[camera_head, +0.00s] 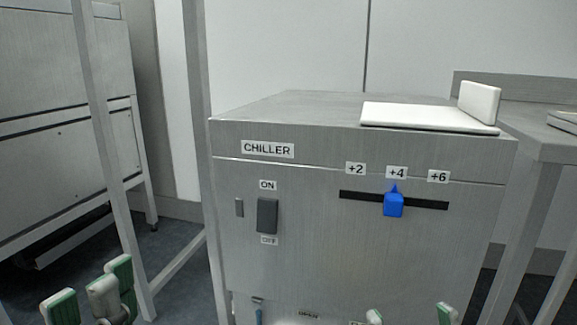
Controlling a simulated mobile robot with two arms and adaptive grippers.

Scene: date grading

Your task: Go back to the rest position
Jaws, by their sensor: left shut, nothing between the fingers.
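My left gripper (98,293) is at the bottom left, in front of the floor and clear of the chiller. Only the fingertips of my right gripper (410,316) show at the bottom edge, in front of the lower part of the chiller. Two pale and green tips stand apart; the rest of that gripper is out of frame, so its state is unclear. I see no object in either gripper.
The steel chiller (310,240) fills the middle. Its blue slider (394,205) stands at +4, beside a dark ON/OFF switch (267,216). A white tray-like piece (425,116) lies on top. A steel frame post (110,170) stands left; a steel table (540,140) stands right.

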